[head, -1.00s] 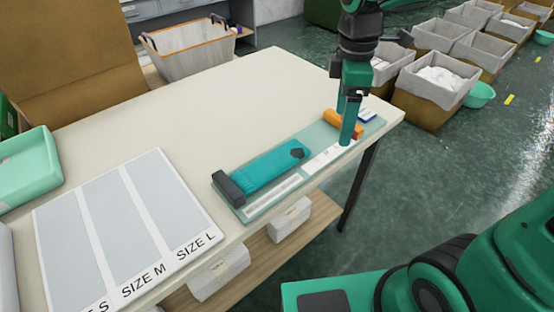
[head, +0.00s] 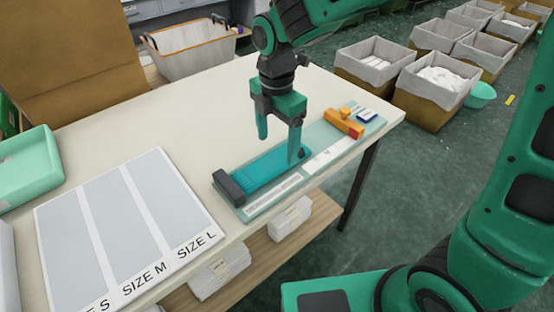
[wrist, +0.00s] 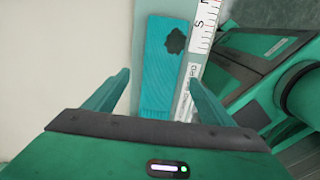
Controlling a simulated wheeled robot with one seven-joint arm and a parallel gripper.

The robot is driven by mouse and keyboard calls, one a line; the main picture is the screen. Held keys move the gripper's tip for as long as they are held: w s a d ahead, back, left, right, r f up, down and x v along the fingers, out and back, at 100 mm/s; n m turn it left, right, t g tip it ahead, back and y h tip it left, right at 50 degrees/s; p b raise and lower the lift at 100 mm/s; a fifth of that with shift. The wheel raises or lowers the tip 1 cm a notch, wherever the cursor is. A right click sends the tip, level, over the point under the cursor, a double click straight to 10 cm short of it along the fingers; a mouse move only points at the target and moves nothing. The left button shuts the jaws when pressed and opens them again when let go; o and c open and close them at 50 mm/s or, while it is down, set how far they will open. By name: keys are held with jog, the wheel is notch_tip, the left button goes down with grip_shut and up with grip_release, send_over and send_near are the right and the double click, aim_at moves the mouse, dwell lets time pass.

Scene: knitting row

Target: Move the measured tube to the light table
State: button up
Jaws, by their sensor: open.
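The teal knitted tube (head: 268,170) lies flat on a pale green measuring board (head: 258,213) near the front right of the table, its left end at a dark block (head: 229,187). In the wrist view the tube (wrist: 166,75) has a dark patch near its far end, beside a white scale strip (wrist: 205,30). My gripper (head: 280,150) is open and empty over the tube, one finger to each side in the wrist view (wrist: 158,90). I cannot tell how far its tips are above the cloth. The light table (head: 128,225), a panel marked SIZE M and SIZE L, lies at left.
An orange tool (head: 343,123) and a blue-and-white item (head: 367,115) lie at the board's right end. A mint tray (head: 28,165) sits at the table's left. A basket (head: 190,50) stands behind. The table's middle is clear.

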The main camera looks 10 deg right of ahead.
aim_at(279, 158)
jog(key=shift+d+f, duration=0.15)
jog(key=shift+f, duration=1)
jog(key=shift+d+f, duration=0.15)
jog(key=shift+f, duration=1)
jog(key=c, duration=1.2)
jog(key=shift+c, duration=0.2)
jog(key=shift+w+r, duration=0.1)
notch_tip(279, 158, up, 10)
